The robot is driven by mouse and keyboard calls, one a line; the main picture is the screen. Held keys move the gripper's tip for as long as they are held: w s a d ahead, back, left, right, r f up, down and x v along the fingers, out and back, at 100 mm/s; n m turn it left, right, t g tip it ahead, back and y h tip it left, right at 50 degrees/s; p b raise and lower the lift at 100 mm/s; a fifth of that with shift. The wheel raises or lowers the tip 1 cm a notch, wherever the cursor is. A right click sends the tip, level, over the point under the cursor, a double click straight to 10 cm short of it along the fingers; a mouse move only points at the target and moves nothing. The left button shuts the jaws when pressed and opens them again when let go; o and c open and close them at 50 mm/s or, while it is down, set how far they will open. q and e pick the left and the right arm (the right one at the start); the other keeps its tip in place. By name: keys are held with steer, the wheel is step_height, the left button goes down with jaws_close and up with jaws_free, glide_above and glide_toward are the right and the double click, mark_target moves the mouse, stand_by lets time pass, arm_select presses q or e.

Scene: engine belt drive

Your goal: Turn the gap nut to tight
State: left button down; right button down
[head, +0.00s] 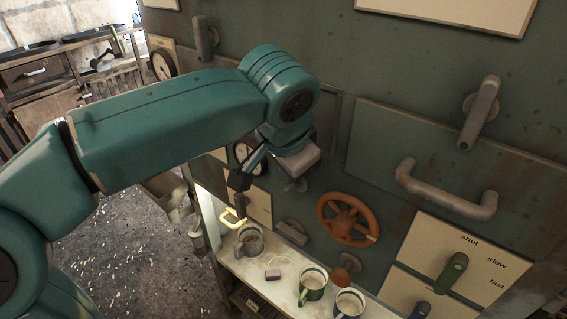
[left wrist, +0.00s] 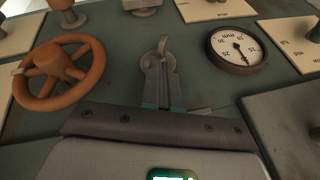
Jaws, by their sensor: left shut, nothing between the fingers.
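I take the gap nut to be a small grey metal fitting (left wrist: 163,48) on the green panel, between the orange handwheel and the dial. It also shows in the head view (head: 296,185), just below my left gripper. My left gripper (left wrist: 162,78) is shut and empty, its fingers pointing at the fitting. They overlap its lower part in the wrist view, and I cannot tell whether they touch it. In the head view the left gripper (head: 294,174) is small and partly hidden by my wrist. The dial (left wrist: 239,46) has mm marks and a dark needle. My right gripper is out of view.
The orange handwheel (head: 347,219) is right of the fitting, and a grey block (head: 291,233) is below it. Several mugs stand on a shelf (head: 255,276). A grey bar handle (head: 447,190), a grey lever (head: 480,113) and a green lever (head: 451,272) stick out at the right.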

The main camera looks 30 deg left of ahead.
arm_select(q)
steer(key=d+y+b, duration=0.1)
steer(key=y, duration=0.1)
steer(key=d+f+m+y+b, duration=0.1)
steer(key=y, duration=0.1)
steer(key=shift+s+d+f+t+y, duration=0.1)
steer(key=shift+d+f+t+y, duration=0.1)
steer(key=shift+d+t+y, duration=0.15)
steer(key=shift+d+f, duration=0.2)
steer(key=shift+d, duration=0.1)
stand_by(0.4)
steer(key=p+v, duration=0.1)
steer(key=v, duration=1.5)
steer(key=shift+d, duration=0.15)
steer(key=shift+r, duration=0.1)
